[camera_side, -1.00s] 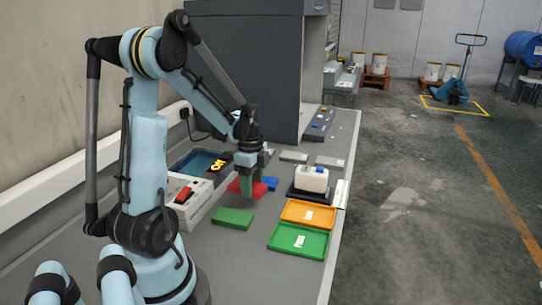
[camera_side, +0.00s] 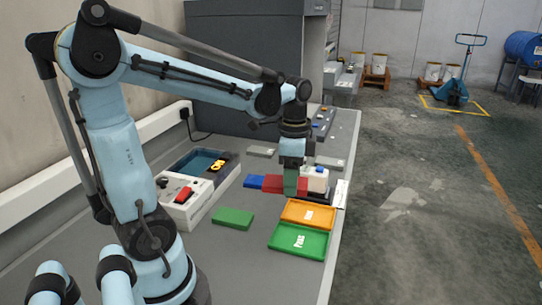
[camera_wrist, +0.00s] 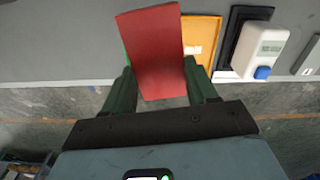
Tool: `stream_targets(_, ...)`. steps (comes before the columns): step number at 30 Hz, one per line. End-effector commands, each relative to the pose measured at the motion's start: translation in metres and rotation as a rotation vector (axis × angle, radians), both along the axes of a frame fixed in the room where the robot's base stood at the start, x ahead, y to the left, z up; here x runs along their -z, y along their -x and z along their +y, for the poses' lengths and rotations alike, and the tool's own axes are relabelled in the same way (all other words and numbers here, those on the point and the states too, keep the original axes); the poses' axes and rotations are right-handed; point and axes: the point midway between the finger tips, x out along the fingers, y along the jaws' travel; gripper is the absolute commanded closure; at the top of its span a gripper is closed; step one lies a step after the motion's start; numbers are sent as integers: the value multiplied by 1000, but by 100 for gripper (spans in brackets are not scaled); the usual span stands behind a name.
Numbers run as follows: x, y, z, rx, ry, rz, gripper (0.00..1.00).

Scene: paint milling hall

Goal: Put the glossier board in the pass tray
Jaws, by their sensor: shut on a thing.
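My gripper (camera_side: 290,188) is shut on a red board (camera_side: 272,184) and holds it raised, just behind the orange tray. In the wrist view the red board (camera_wrist: 155,50) stands tilted between the two green fingers. A green board (camera_side: 233,218) lies on the bench left of the trays. A blue board (camera_side: 254,182) shows behind the red one. The green tray (camera_side: 276,250) and orange tray (camera_side: 284,219) are empty apart from white labels, too small to read surely. The red board hides most of the green tray in the wrist view. Relative gloss cannot be told.
A white device with a blue part (camera_wrist: 262,45) stands on a black base right of the orange tray (camera_wrist: 214,30) in the wrist view. A white control box (camera_side: 183,203) and a dark blue bin (camera_side: 197,161) are at left. Bench is clear around the green board.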

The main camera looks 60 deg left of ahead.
Motion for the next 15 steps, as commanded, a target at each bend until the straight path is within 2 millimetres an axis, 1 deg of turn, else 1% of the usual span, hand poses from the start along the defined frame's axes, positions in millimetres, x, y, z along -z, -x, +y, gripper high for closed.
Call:
stream_targets(1,-6,-5,-10,-51,0,0,78)
stream_targets(9,-32,-20,-55,-373,0,0,78)
stream_targets(15,-46,-23,-79,-547,0,0,78)
